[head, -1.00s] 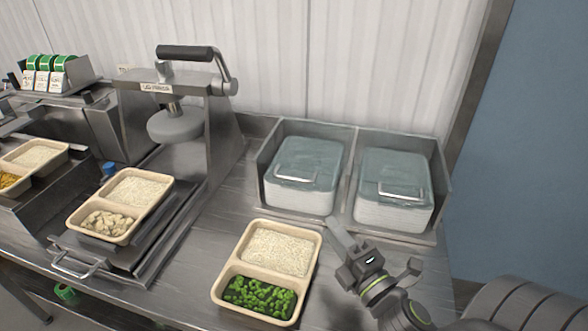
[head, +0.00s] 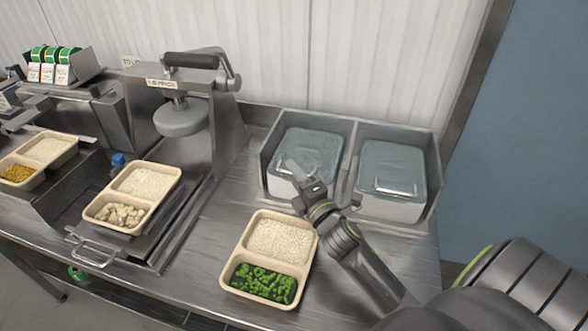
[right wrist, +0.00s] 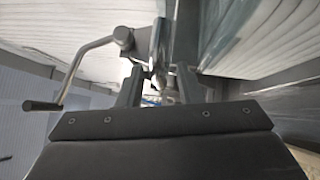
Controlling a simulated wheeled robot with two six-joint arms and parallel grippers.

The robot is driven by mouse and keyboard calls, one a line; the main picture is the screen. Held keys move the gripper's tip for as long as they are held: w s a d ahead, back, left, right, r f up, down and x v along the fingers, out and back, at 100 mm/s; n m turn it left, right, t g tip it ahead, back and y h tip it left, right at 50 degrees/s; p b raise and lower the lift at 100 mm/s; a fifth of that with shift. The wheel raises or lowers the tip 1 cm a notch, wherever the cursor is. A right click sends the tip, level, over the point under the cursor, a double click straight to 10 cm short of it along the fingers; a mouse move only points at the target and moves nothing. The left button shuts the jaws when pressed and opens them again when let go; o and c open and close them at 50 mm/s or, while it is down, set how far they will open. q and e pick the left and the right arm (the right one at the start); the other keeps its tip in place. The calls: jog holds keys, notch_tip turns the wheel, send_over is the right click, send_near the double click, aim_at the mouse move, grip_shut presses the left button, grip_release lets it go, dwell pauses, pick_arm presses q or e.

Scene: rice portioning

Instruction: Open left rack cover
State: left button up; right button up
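The left rack cover (head: 312,146) is a clear bluish lid lying closed over a white stack in the left bay of the steel rack (head: 262,160). My right gripper (head: 324,176) is at the front of this cover, fingers apart and empty. One finger overlaps the cover's front edge in the head view and hides its handle; I cannot tell whether they touch. In the right wrist view my gripper (right wrist: 159,88) also shows its two fingers apart. The right rack cover (head: 392,160) is closed, its metal handle facing front. My left gripper is not in view.
A tray of rice and green vegetables (head: 278,243) stands just left of my right forearm. A press (head: 181,116) with a lever stands left of the rack, with another filled tray (head: 133,199) before it. The rack's walls and middle divider rise around the covers.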

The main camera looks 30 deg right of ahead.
jog(key=shift+w, duration=0.3)
jog(key=shift+c, duration=0.4)
grip_shut()
jog(key=shift+r, duration=0.1)
